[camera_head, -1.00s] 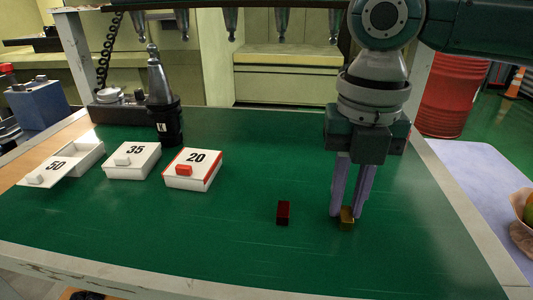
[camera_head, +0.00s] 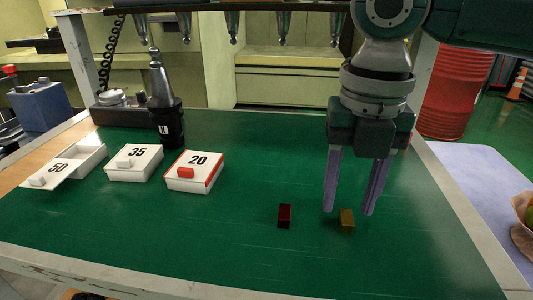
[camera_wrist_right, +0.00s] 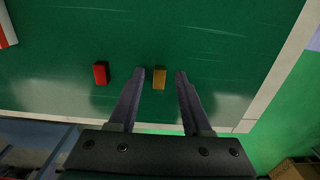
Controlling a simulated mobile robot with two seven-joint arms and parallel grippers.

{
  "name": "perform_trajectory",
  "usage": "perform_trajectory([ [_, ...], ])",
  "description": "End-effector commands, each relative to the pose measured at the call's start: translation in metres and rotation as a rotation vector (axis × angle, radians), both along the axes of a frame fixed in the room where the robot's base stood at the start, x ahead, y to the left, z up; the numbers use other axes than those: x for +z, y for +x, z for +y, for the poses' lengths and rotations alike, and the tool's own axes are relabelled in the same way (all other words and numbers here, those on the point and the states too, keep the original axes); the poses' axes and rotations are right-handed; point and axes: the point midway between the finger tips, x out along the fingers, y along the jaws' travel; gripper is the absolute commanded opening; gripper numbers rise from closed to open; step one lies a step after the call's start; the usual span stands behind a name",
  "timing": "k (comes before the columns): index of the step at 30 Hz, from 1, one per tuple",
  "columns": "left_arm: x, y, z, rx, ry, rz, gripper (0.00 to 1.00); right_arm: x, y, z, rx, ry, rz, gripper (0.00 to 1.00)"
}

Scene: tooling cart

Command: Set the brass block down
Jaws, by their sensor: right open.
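The brass block (camera_head: 347,218) stands on the green mat of the cart top, to the right of a dark red block (camera_head: 285,215). My right gripper (camera_head: 349,211) is open around or just above the brass block, one finger to each side and not touching it. In the right wrist view the brass block (camera_wrist_right: 159,79) lies between the spread fingertips (camera_wrist_right: 160,75), with a gap on both sides. The red block (camera_wrist_right: 101,73) lies left of the left finger there. My left gripper is not in view.
Three white boxes marked 50 (camera_head: 66,167), 35 (camera_head: 133,163) and 20 (camera_head: 195,171) sit on the left of the mat. A dark tool holder (camera_head: 166,110) stands behind them. The mat between the boxes and the red block is clear.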

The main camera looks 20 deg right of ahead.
Motion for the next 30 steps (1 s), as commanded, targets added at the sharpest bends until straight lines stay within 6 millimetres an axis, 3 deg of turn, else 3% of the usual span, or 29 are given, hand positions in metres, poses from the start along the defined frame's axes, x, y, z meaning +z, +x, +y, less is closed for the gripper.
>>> perform_trajectory([
  [6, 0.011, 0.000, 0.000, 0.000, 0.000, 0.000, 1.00, 0.052, 0.001, 0.000, 0.001, 0.000, -0.005, 0.49],
  [13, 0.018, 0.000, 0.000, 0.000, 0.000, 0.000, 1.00, 0.095, 0.001, 0.000, 0.000, 0.002, -0.003, 0.49],
  [19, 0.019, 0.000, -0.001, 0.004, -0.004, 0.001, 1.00, 0.109, 0.000, 0.000, 0.000, 0.001, -0.001, 0.49],
  [30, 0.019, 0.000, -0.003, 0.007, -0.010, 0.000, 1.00, 0.109, 0.000, 0.001, 0.000, 0.001, 0.000, 0.49],
])
